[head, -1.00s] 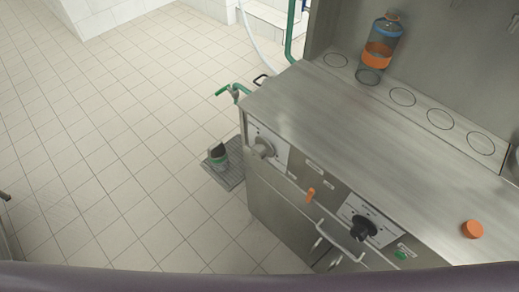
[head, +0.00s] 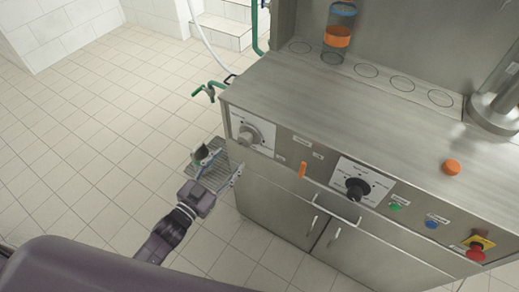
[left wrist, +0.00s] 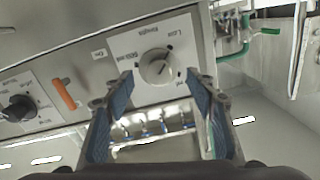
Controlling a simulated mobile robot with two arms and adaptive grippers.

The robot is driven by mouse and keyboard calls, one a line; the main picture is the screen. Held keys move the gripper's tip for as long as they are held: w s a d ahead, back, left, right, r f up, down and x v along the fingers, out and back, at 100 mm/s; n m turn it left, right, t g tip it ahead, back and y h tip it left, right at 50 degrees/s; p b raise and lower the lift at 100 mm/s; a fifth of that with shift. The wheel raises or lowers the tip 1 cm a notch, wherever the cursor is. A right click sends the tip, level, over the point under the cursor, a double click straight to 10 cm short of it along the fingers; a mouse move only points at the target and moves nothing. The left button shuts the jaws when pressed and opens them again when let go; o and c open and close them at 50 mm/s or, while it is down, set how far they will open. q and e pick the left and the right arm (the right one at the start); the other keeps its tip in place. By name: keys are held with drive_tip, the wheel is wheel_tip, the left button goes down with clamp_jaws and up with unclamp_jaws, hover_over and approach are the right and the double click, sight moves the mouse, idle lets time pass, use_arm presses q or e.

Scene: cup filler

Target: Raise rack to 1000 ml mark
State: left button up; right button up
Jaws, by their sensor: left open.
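A grey dial knob (head: 250,134) sits on a white plate at the left end of the steel machine's front panel. In the left wrist view the same knob (left wrist: 157,68) shows upside down with print around it, including "Low"; the rest is too small to read surely. My left gripper (head: 221,168) is open and empty, below and left of the knob in the head view. In the left wrist view its two blue-padded fingers (left wrist: 158,80) stand apart, with the knob between and beyond their tips. I cannot tell which part is the rack. My right gripper is not in view.
An orange lever (head: 302,170) and a black knob (head: 357,188) are right of the dial. A green hose handle (head: 210,90) sticks out at the left corner. Tiled floor is free at left.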

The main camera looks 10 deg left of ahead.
sight(243, 143)
use_arm(q)
drive_tip(key=shift+w+d+r+h, duration=0.15)
drive_tip(key=shift+w+d+r, duration=0.25)
drive_tip(key=shift+w, duration=0.2)
drive_tip(key=shift+w+d+r+h, duration=0.15)
drive_tip(key=shift+w+d+r, duration=0.15)
drive_tip(key=shift+w+r, duration=0.2)
drive_tip(key=p+x, duration=0.1)
drive_tip(key=x, duration=0.3)
drive_tip(key=shift+w+f, duration=0.1)
drive_tip(key=shift+w+d, duration=0.1)
drive_tip(key=shift+w, duration=0.3)
drive_tip(key=shift+w+d, duration=0.2)
drive_tip(key=shift+w, duration=0.2)
drive_tip(key=c, duration=0.5)
drive_tip(key=shift+f, duration=0.1)
drive_tip(key=c, duration=0.7)
drive_tip(key=shift+o, duration=0.2)
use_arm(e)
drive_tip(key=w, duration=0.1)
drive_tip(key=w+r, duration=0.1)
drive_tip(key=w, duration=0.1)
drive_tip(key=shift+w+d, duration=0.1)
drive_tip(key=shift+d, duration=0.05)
